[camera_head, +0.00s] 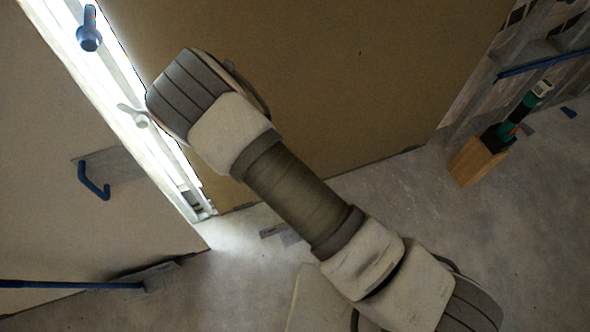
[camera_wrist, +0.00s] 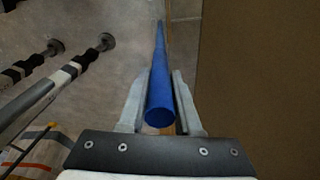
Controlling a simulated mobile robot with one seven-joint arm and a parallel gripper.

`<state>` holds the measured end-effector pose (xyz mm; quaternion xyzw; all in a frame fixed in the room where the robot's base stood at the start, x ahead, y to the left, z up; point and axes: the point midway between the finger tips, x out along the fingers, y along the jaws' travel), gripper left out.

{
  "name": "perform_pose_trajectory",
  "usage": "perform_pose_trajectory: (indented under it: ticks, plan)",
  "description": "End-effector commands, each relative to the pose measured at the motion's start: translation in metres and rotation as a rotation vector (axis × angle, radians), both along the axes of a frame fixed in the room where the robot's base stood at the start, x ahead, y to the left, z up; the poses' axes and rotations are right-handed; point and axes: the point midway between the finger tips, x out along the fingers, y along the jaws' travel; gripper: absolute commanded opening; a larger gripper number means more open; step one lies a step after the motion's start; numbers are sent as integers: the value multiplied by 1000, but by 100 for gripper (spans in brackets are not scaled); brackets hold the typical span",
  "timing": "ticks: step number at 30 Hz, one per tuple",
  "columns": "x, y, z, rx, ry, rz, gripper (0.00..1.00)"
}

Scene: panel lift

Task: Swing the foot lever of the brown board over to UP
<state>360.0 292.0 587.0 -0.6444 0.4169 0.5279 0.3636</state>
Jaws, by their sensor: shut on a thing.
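The brown board (camera_head: 340,90) stands upright behind my arm in the head view, and its face fills the right side of the wrist view (camera_wrist: 265,70). A blue tubular lever (camera_wrist: 160,112) runs away from the wrist camera, close along the left of the board. My gripper (camera_wrist: 162,76) is shut on this lever, one finger on each side, near its close end. In the head view my arm hides the gripper and the held lever. A small grey foot plate (camera_head: 272,231) shows on the floor by the board's lower edge. No UP mark is readable.
A pale panel (camera_head: 60,130) with a blue hook handle (camera_head: 93,182) stands left. Another blue lever (camera_head: 70,285) lies low there. Metal poles (camera_wrist: 62,77) stand left in the wrist view. Floor at right is mostly clear.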

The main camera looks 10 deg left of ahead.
Motion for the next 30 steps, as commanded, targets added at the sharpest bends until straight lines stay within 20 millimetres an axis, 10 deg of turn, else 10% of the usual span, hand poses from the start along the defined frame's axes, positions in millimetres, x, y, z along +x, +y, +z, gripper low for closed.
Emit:
perform_pose_trajectory:
  ticks: [30]
  plan:
    - [-92, 133, -53, -238, -156, 4, 0]
